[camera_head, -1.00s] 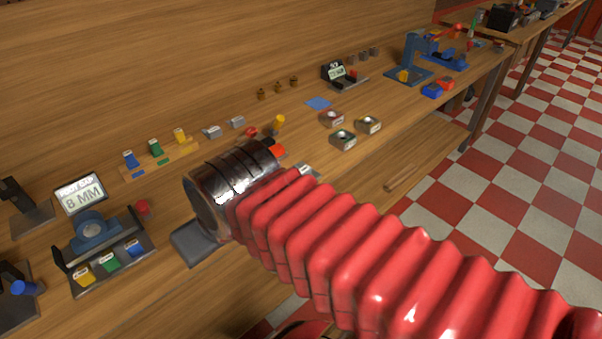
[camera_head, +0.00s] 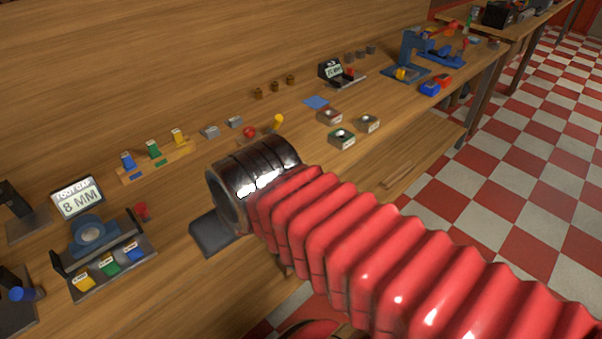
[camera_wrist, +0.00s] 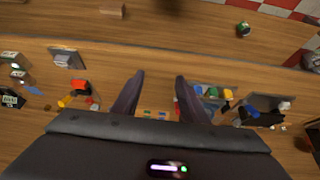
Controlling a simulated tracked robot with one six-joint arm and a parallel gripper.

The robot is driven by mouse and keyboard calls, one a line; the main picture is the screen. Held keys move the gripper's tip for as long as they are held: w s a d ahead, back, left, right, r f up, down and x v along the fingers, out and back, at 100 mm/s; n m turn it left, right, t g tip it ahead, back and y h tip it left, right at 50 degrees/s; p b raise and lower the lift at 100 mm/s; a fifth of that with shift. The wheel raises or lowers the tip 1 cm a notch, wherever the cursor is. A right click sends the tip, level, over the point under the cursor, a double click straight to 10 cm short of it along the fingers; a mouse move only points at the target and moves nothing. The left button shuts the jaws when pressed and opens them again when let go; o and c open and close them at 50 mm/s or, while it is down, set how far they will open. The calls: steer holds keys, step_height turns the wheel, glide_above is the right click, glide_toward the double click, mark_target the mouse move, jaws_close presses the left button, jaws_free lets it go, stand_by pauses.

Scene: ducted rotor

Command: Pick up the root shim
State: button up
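A shim tray (camera_head: 112,281) stands at the front left of the bench in the head view. It holds a yellow (camera_head: 84,282), a green (camera_head: 109,268) and a blue (camera_head: 133,254) labelled block; which one is the root shim I cannot tell. The display (camera_head: 77,199) behind it reads 8 MM, its upper line only partly legible. In the wrist view my gripper (camera_wrist: 160,77) is open and empty over the bench. In the head view my arm hides the fingers.
A wooden rack (camera_head: 158,164) with coloured pegs stands behind the tray. A red knob (camera_head: 249,132), grey blocks (camera_head: 210,132) and small labelled boxes (camera_head: 342,138) lie farther right. A blue stand (camera_head: 408,60) is at the far right end. The bench's front edge drops to a lower shelf.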

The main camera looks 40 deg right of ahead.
steer(key=o, duration=0.5)
steer(key=w+d+h, duration=0.1)
steer(key=w+d, duration=0.1)
steer(key=d, duration=0.3)
steer(key=w+d+m+t+h, duration=0.1)
steer(key=w+d, duration=0.2)
steer(key=d, duration=0.2)
steer(key=w+d+t+h, duration=0.1)
steer(key=w+d+h, duration=0.1)
steer(key=d, duration=0.3)
steer(key=shift+w+r+m, duration=0.15)
steer(key=shift+w+m, duration=0.25)
steer(key=shift+w, duration=0.2)
steer(key=w+d+f+t+h, duration=0.15)
steer(key=w+d, duration=0.25)
steer(key=d, duration=0.8)
steer(key=s+d+f+n+t, duration=0.1)
steer(key=d+f+n+t, duration=0.1)
steer(key=d+f, duration=0.35)
steer(key=s+f+y, duration=0.1)
steer(key=s+y, duration=0.1)
steer(key=s+f+t+y, duration=0.1)
steer(key=s+f+y, duration=0.1)
steer(key=s+f+t+y, duration=0.1)
steer(key=s+f+y, duration=0.1)
steer(key=shift+s+a+t, duration=0.2)
steer(key=shift+a+t, duration=0.05)
steer(key=shift+w, duration=0.1)
steer(key=shift+x, duration=4.2)
steer(key=shift+d, duration=0.1)
